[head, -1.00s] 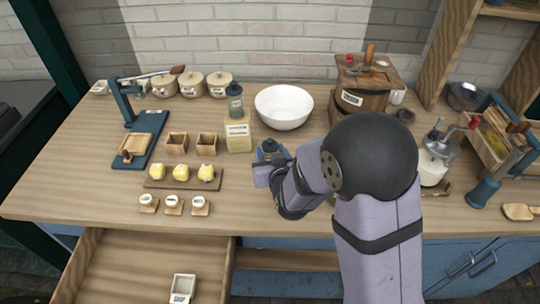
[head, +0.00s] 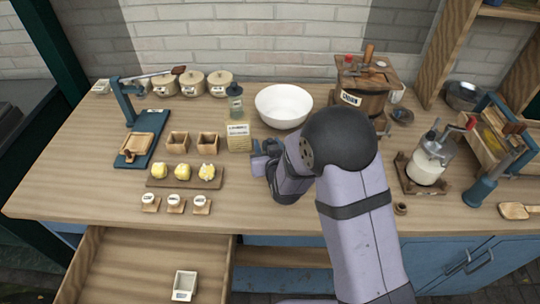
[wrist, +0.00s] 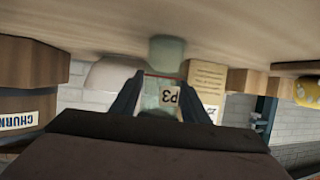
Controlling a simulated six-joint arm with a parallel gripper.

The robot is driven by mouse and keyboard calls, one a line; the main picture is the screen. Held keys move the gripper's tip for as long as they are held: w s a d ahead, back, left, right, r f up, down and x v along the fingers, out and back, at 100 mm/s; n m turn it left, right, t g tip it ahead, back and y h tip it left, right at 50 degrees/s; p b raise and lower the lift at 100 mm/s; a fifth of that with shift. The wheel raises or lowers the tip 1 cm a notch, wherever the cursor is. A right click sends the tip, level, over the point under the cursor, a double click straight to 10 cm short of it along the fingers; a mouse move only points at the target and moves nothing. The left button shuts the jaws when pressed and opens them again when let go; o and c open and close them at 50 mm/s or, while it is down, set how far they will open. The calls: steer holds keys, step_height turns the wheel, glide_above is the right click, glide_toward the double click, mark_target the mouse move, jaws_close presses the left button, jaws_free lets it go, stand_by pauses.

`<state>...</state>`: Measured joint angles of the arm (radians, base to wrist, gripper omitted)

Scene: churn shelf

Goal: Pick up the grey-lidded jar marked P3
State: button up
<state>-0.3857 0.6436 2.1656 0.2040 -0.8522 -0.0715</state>
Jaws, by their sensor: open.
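The jar marked P3 (wrist: 165,99) shows upside down in the wrist view, as a pale green, see-through body with a white label. It stands on the counter between the two fingers of my gripper (wrist: 164,76). The gripper is open, with a finger on either side of the jar; I cannot tell whether either touches it. The jar's lid is hidden in the wrist view. In the head view my gripper (head: 263,157) is low over the counter in front of the white bowl, and it and my arm mostly hide the jar.
A labelled cream box (head: 239,138) stands close on the left, with another dark-lidded jar (head: 235,101) at it. A white bowl (head: 284,106) is just behind. The churn (head: 362,101) stands back right. Yellow lumps on a board (head: 184,183) lie front left.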

steer(key=c, duration=0.9)
steer(key=shift+r, duration=0.25)
step_height(320, 180, up, 18)
steer(key=shift+f, duration=0.2)
